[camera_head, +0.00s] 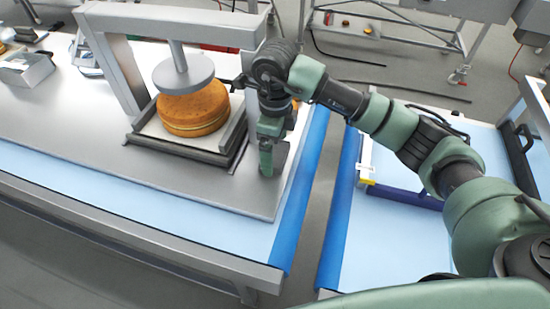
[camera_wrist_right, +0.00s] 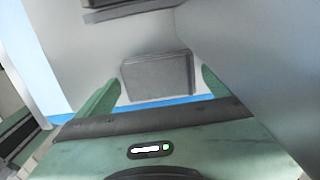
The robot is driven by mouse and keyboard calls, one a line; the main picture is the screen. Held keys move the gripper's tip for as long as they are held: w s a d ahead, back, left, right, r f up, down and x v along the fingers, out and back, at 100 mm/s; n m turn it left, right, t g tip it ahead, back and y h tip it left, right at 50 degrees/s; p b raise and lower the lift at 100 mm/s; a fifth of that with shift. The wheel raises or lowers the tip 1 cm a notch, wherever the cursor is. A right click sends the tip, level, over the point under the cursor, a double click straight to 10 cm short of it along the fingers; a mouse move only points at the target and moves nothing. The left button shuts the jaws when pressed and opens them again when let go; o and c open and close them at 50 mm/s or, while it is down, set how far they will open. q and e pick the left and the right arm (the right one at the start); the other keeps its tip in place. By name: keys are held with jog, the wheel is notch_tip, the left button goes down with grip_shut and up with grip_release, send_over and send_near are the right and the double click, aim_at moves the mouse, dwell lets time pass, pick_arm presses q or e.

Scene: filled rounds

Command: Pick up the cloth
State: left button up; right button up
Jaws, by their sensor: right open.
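A grey, folded-looking piece that I take to be the cloth (camera_wrist_right: 156,76) shows in the right wrist view. It lies between the two green fingers of my right gripper (camera_wrist_right: 157,88), which are apart, with a narrow gap beside each finger. In the head view my right gripper (camera_head: 270,160) points down over the right part of the metal work plate, close to the cake stand. A grey patch next to its fingers there may be the cloth, but the gripper partly hides it. My left gripper is not in view.
A round golden cake (camera_head: 193,112) sits on a square stand under a press plate (camera_head: 183,76) hung from a metal frame (camera_head: 117,75), left of my gripper. A blue-edged gap separates this table from a conveyor (camera_head: 385,235) on the right. The metal plate's front (camera_head: 120,165) is clear.

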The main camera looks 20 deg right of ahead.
jog(key=shift+f, duration=0.2)
jog(key=c, duration=1.2)
jog(key=shift+r, duration=0.1)
